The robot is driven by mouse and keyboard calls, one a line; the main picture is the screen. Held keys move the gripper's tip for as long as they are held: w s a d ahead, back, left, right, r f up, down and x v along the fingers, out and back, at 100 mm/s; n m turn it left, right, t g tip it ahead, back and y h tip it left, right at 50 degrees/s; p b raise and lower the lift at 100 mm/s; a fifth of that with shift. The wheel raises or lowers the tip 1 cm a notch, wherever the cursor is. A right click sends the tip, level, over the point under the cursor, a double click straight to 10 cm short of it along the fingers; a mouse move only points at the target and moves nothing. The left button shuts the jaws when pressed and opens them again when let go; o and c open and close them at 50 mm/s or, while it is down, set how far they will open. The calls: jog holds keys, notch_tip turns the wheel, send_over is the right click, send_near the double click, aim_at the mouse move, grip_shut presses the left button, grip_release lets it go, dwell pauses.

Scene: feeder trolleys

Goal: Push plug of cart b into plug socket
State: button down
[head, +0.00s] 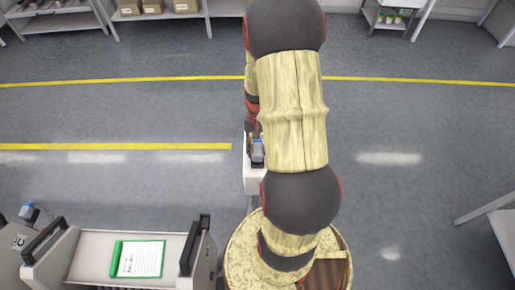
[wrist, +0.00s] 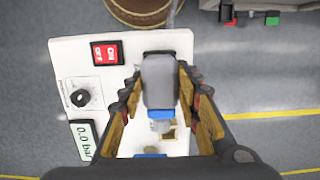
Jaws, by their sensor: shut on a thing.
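My gripper (wrist: 158,84) is shut on a grey plug (wrist: 159,72) with a blue band, its fingers on both sides of it. A grey cable runs from the plug toward the top of the wrist view. The plug is over the white panel of a pedestal (wrist: 75,58). A small dark and tan opening (wrist: 170,134), possibly the socket, shows just below the plug, partly hidden. I cannot tell whether the plug touches it. In the head view the plug (head: 258,150) shows at the white pedestal (head: 255,182), beside my arm. No cart b label is readable.
The panel has a red ON/OFF switch (wrist: 107,53), a black knob (wrist: 80,98) and a display (wrist: 83,139) reading 0.0 bar. A trolley with a green clipboard (head: 137,259) stands at lower left, beside a cart marked C (head: 19,241). The floor at right is mostly clear.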

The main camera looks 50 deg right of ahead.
jog(key=shift+f, duration=0.35)
jog(key=c, duration=1.2)
grip_release()
jog(key=shift+c, duration=0.2)
jog(key=r, duration=0.4)
jog(key=d+r, duration=0.1)
jog(key=r, duration=0.3)
jog(key=w+r, duration=0.1)
jog(key=r, duration=0.3)
jog(key=shift+d, duration=0.25)
jog(key=shift+f, duration=0.15)
